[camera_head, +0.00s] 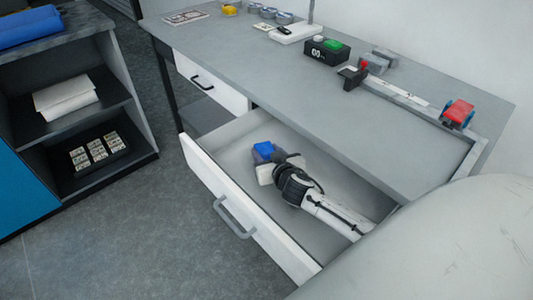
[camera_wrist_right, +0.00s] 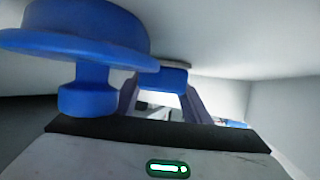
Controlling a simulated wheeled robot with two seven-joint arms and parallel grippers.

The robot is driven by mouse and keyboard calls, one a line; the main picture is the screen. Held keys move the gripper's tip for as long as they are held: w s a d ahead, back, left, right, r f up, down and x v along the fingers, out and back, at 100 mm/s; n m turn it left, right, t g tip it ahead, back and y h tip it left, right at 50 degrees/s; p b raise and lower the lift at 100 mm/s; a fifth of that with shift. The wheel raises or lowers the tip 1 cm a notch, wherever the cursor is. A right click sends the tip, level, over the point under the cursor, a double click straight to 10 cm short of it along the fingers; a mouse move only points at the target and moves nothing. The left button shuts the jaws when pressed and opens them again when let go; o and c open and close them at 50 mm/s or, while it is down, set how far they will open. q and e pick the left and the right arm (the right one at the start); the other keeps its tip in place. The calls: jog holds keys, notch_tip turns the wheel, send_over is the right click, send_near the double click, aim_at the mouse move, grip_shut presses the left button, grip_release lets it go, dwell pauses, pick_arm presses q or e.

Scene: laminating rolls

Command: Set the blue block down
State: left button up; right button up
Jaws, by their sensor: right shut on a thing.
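The blue block (camera_head: 264,150) is inside the open drawer (camera_head: 232,172), at the tip of my right gripper (camera_head: 278,163). In the right wrist view, a blue piece (camera_wrist_right: 163,80) sits between the fingertips of the right gripper (camera_wrist_right: 160,97), which is shut on it. The gripper reaches down into the drawer from the right. Whether the block touches the drawer floor, I cannot tell. A large blue flanged, knob-like shape (camera_wrist_right: 80,35) fills the upper left of the wrist view, close to the camera. My left gripper is not in view.
The grey worktop (camera_head: 300,95) overhangs the drawer's back. On it stand a black box with a green button (camera_head: 327,50) and a red-and-blue clamp-like piece (camera_head: 458,112). A shelf unit (camera_head: 75,100) stands at left. The drawer floor (camera_head: 345,180) is clear beside my arm.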

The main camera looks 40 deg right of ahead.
jog(key=shift+f, duration=0.15)
jog(key=o, duration=1.1)
jog(key=shift+c, duration=0.2)
jog(key=shift+r, duration=0.2)
jog(key=p+v, duration=0.1)
jog(key=v, duration=1.1)
jog(key=shift+r+p, duration=0.1)
jog(key=shift+p, duration=0.2)
